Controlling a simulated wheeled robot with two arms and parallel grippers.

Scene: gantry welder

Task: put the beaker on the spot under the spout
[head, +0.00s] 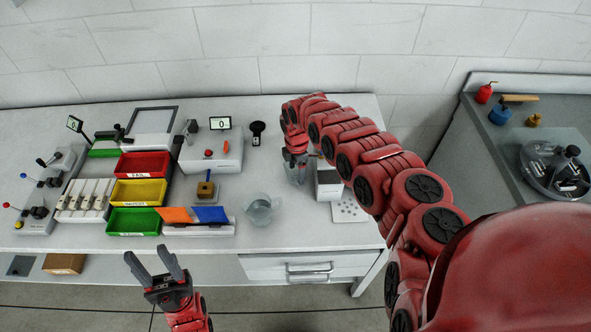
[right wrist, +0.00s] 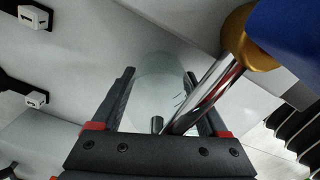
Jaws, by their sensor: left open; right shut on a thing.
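A clear beaker (right wrist: 160,78) is between the fingers of my right gripper (right wrist: 165,105) in the right wrist view. In the head view the right gripper (head: 296,152) is shut on it, and the beaker (head: 296,173) shows just below the fingers, left of a white dispenser-like box (head: 328,183). A perforated plate (head: 350,209) lies in front of that box. A chrome rod with a gold collar (right wrist: 205,95) runs close in front of the beaker in the right wrist view; I cannot tell if it is the spout. My left gripper (head: 155,268) is open and empty before the table.
A clear jug (head: 260,209) stands on the table left of the perforated plate. Red (head: 145,165), yellow (head: 139,192) and green (head: 133,221) bins stand further left. My right arm hides the table's right end. The tabletop around the jug is mostly clear.

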